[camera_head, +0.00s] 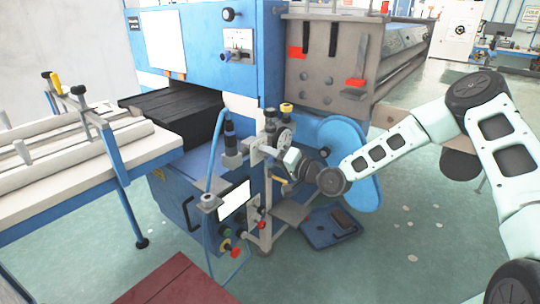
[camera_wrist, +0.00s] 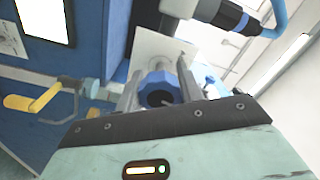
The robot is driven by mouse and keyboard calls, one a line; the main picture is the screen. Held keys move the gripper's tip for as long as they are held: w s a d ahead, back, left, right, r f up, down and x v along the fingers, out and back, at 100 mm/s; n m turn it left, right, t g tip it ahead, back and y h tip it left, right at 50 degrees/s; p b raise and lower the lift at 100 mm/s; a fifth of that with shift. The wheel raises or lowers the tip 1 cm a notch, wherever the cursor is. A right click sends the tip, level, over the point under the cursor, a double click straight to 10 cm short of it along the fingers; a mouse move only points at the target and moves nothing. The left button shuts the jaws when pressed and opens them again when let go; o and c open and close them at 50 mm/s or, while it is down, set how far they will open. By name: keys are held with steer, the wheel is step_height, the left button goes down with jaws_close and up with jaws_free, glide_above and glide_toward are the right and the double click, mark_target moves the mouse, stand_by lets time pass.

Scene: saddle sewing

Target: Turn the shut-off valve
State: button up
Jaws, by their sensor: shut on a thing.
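A blue faceted knob with a dark round centre, which looks like the shut-off valve's handle (camera_wrist: 158,90), sits in front of a pale plate in the wrist view. My gripper (camera_wrist: 159,84) has one grey finger on each side of the knob and is shut on it. In the head view my gripper (camera_head: 294,159) reaches in from the right to the fittings on the front of the blue machine (camera_head: 190,190). The knob is hidden or too small to make out there.
A yellow-handled lever (camera_wrist: 32,102) sticks out left of my fingers in the wrist view.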

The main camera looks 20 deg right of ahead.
steer(key=m, duration=0.6)
stand_by(0.6)
steer(key=o, duration=1)
steer(key=shift+d, duration=0.1)
steer(key=v, duration=1.7)
steer(key=shift+s+b, duration=0.2)
steer(key=shift+b, duration=0.2)
